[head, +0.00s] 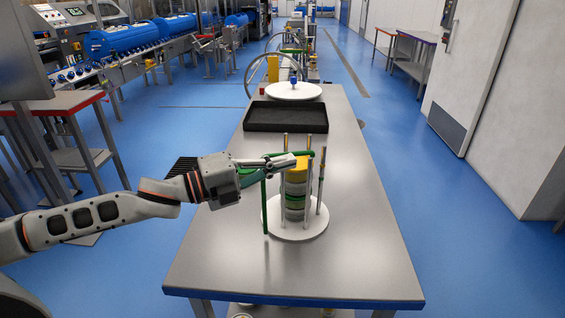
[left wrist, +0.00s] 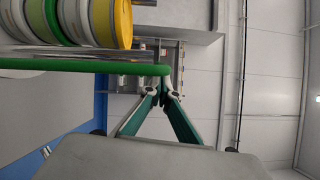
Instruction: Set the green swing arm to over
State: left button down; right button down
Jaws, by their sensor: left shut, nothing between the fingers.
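A carrier with a round white base (head: 312,232) stands on the table, with upright rods around a stack of tubs (head: 295,190) topped by a yellow one. An upright green post (head: 265,210) stands at its left side. The green swing arm (head: 304,153) shows near the rod tops, above the stack's far side; my gripper hides part of it. My left gripper (head: 291,160) is shut and empty beside the arm, level with the stack's top. In the left wrist view a green bar (left wrist: 90,67) ends close to the fingertips (left wrist: 165,92); contact is unclear. My right gripper is out of view.
An empty black tray (head: 285,117) lies behind the carrier, and a white round plate (head: 293,91) with a blue-topped piece lies beyond it. The table's near part (head: 300,270) is clear.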

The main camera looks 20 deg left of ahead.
pick_arm(q)
jog(key=shift+w+d+r+n+t+y+p, duration=0.15)
jog(key=shift+n+t+y+p, duration=0.15)
jog(key=shift+n+t+y, duration=0.15)
jog(key=shift+w+a+r+n+y+p, duration=0.1)
jog(key=shift+w+a+n+y+p, duration=0.2)
jog(key=shift+p, duration=0.3)
jog(key=shift+w+f+p, duration=0.25)
jog(key=shift+w+p, duration=0.15)
jog(key=shift+p, duration=0.05)
